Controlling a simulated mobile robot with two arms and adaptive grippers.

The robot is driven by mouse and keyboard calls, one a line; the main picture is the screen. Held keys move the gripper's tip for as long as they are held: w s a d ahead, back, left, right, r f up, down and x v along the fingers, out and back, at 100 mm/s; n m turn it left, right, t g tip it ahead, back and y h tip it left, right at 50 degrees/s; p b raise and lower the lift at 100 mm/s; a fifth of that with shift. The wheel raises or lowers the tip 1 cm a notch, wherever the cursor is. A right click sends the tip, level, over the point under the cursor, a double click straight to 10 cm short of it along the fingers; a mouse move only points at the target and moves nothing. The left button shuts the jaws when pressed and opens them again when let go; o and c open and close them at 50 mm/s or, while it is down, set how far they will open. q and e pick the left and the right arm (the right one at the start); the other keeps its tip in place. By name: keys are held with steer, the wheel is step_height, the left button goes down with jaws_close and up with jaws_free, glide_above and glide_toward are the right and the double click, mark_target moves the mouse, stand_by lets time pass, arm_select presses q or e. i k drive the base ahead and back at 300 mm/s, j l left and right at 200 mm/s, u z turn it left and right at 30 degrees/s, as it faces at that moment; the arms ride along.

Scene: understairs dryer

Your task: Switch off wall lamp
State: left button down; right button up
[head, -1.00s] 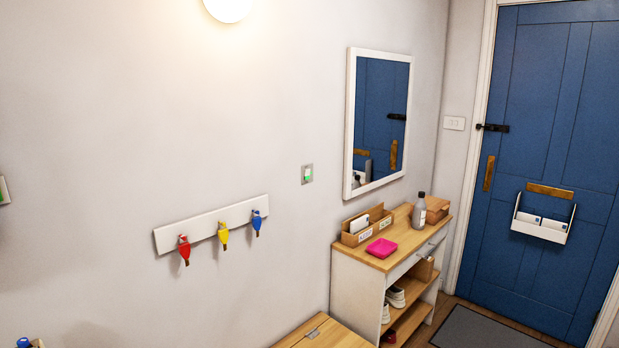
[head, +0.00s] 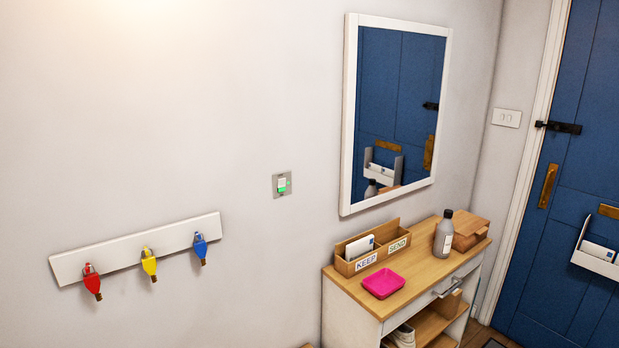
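A small grey switch plate with a white rocker and a green mark (head: 282,185) is on the wall, left of the mirror and above the right end of the hook rail. A white double switch plate (head: 506,118) is on the wall beside the blue door. The wall lamp itself is out of view; a warm glow shows on the wall at the top left. Neither of my grippers is in view.
A wooden-topped console (head: 425,269) stands below the mirror (head: 396,112), bearing a KEEP/SEND box (head: 372,247), a pink tray (head: 383,283), a grey bottle (head: 444,236) and a wooden box (head: 470,235). A hook rail (head: 137,247) holds red, yellow and blue items. The blue door (head: 560,230) is at right.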

mark_target(281, 187)
steer(key=i+l, duration=0.3)
steer(key=l, duration=0.15)
steer(key=i+l+u, duration=0.15)
steer(key=i+l, duration=0.15)
steer(key=l, duration=0.15)
